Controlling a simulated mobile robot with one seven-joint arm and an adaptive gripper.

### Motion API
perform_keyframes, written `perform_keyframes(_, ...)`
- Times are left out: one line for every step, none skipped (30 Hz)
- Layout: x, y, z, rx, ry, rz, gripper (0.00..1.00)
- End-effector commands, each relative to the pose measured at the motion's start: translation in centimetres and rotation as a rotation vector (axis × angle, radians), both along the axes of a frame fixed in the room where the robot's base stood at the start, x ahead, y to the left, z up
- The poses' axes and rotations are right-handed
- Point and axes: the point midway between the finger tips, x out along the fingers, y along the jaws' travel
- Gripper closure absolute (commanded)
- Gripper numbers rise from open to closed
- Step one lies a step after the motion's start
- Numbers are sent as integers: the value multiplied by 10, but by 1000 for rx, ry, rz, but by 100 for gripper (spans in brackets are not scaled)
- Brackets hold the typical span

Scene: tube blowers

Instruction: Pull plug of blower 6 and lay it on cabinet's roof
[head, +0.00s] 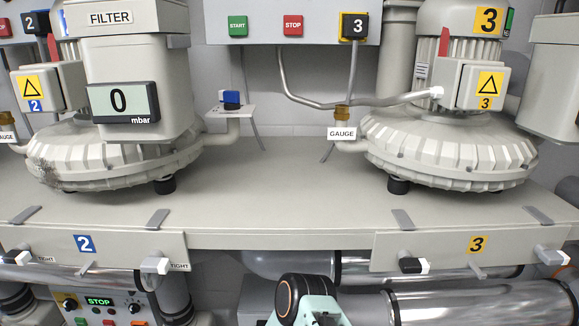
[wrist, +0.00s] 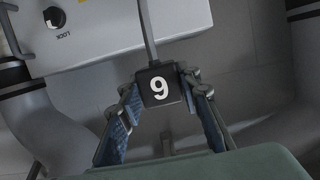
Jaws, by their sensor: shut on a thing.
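In the wrist view a small black plug (wrist: 159,86) sits between the two blue-padded fingers of my gripper (wrist: 163,90), which is shut on it. Its white digit looks like a 9, but the LOCK lettering nearby is upside down, so it reads as 6. A grey cable (wrist: 147,30) runs from the plug toward the top. A light-coloured cabinet (wrist: 105,38) with a black LOCK knob is at the upper left, apart from the plug. Blower 6 is not recognisable in either view. My gripper is out of the head view; whether the plug touches a socket is unclear.
The head view shows blower 2 (head: 110,150) and blower 3 (head: 450,145) on a long grey bench (head: 280,195). Shiny pipes (head: 480,300) run below its front edge. In the wrist view, thick grey pipes (wrist: 35,125) stand on the left and right.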

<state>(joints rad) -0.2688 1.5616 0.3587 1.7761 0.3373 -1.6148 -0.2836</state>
Motion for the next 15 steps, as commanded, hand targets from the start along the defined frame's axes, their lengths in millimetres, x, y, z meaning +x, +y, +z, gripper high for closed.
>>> perform_keyframes(0,0,0,0,-1,0,100)
perform_keyframes(1,0,0,0,-1,0,100)
perform_keyframes(2,0,0,0,-2,0,100)
perform_keyframes(4,0,0,0,-2,0,100)
perform_keyframes(5,0,0,0,-3,0,100)
perform_keyframes(8,0,0,0,-3,0,100)
perform_keyframes(10,0,-1,0,-3,0,100)
perform_keyframes(11,0,-1,0,-2,0,100)
perform_keyframes(14,0,-1,0,-3,0,100)
perform_keyframes(16,0,-1,0,-3,0,100)
perform_keyframes(17,0,-1,0,-3,0,100)
perform_keyframes(20,0,-1,0,-2,0,100)
perform_keyframes(22,0,-1,0,-2,0,100)
perform_keyframes(23,0,-1,0,-2,0,100)
perform_keyframes(26,0,0,0,-3,0,100)
